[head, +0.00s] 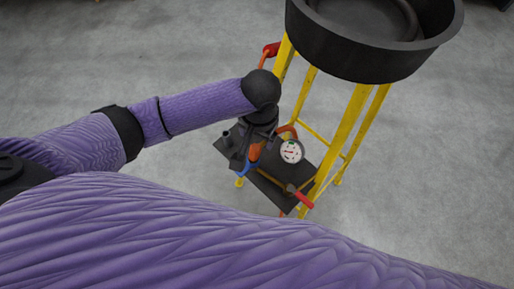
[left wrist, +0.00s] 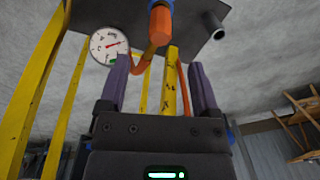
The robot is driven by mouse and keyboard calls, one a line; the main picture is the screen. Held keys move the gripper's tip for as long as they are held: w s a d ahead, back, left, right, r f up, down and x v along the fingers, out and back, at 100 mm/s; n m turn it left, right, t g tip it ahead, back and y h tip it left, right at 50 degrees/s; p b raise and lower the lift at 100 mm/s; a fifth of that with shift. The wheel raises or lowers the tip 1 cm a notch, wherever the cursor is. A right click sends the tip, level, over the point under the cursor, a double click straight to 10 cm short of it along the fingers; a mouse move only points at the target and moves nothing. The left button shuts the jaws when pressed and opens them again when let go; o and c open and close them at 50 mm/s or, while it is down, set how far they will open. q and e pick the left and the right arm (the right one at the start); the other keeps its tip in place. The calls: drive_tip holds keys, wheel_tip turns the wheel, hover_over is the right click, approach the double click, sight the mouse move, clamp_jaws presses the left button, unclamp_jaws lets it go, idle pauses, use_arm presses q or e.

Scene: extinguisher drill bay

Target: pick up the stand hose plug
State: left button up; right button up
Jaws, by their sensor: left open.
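An orange hose end with a blue collar, seemingly the stand hose plug (left wrist: 160,24), shows at the top of the left wrist view. It hangs by a dark plate, beyond my fingertips and roughly in line with the gap between them. My left gripper (left wrist: 159,62) is open, its two purple fingers apart with nothing held. In the head view the gripper is over the stand's lower dark plate (head: 298,170), and my wrist partly hides the orange and blue parts there. My right gripper is not in view.
The yellow stand (head: 350,125) carries a large black tub (head: 365,62) above and to the right of my wrist. A white gauge (head: 291,151) and a red handle (head: 304,201) are close to the gripper. A dark pipe stub (left wrist: 214,26) is at right. Grey floor lies around.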

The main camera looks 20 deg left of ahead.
sight(255, 148)
use_arm(q)
drive_tip(key=f+b, duration=0.4)
drive_tip(key=f, duration=0.4)
drive_tip(key=shift+a+f, duration=0.15)
drive_tip(key=shift+a, duration=0.05)
drive_tip(key=shift+r, duration=0.2)
drive_tip(key=shift+c, duration=0.9)
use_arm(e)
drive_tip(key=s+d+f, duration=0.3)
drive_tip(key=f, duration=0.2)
use_arm(q)
clamp_jaws()
wheel_tip(255, 148, up, 5)
drive_tip(key=p, duration=0.3)
drive_tip(key=shift+w+r, duration=0.1)
drive_tip(key=shift+r, duration=0.05)
wheel_tip(255, 148, up, 5)
drive_tip(key=shift+f+p, duration=0.2)
drive_tip(key=shift+p, duration=1)
drive_tip(key=shift+r, duration=0.1)
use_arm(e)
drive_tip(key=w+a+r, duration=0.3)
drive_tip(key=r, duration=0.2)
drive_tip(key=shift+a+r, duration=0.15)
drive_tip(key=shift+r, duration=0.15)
